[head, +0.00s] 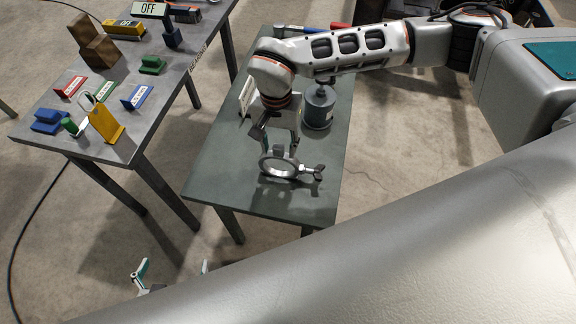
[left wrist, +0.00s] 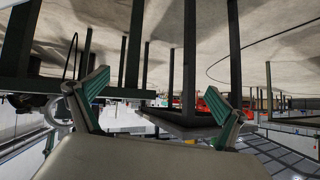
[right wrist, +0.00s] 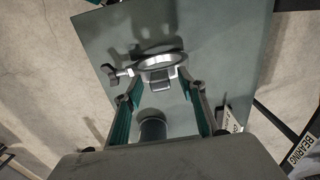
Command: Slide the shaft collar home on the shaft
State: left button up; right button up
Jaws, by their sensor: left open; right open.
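The shaft collar (head: 277,166) is a metal ring with a clamp handle on its side. It is at the front end of the green-grey table. In the right wrist view the collar (right wrist: 160,62) is just beyond my fingertips, with a small block-like tab on its near side. My right gripper (head: 274,148) is open, with its fingers down beside the ring; it also shows in the right wrist view (right wrist: 163,86). I cannot tell whether they touch. My left gripper (head: 173,270) is open and empty, low and away from the table; it shows in the left wrist view (left wrist: 158,95). I cannot identify the shaft.
A dark grey canister (head: 318,108) stands beside my right gripper on the green-grey table (head: 215,178). A second table (head: 120,148) at left holds coloured labelled blocks and a yellow stand (head: 105,124).

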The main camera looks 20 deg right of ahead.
jog(key=shift+f, duration=0.2)
jog(key=shift+r, duration=0.2)
dwell(0.3)
grip_shut()
